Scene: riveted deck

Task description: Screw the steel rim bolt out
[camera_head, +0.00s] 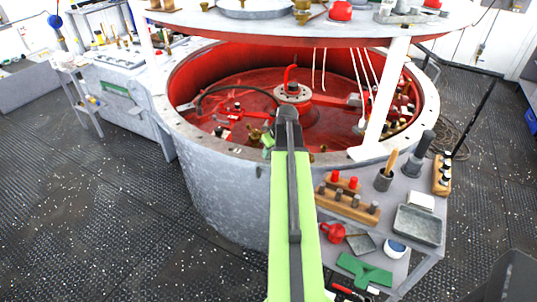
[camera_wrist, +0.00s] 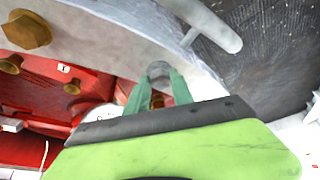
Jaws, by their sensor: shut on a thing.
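The steel rim bolt (camera_wrist: 158,69) shows as a grey rounded head between the green fingertips of my gripper (camera_wrist: 159,86) in the wrist view. My gripper is shut on it. The bolt's shank is hidden, so I cannot tell how far it sits in the rim. In the head view my gripper (camera_head: 268,146) is at the near edge of the big round vessel, over its grey rim (camera_head: 215,142). The bolt is too small and covered to make out there. The grey rim also crosses the top of the wrist view (camera_wrist: 110,28).
The vessel's red interior (camera_head: 240,85) holds a hub, hoses and brass fittings. A raised round lid (camera_head: 390,28) hangs above on a white post (camera_head: 385,100). A side table at right carries wooden bolt racks (camera_head: 347,204), a grey tray (camera_head: 418,226) and tools.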

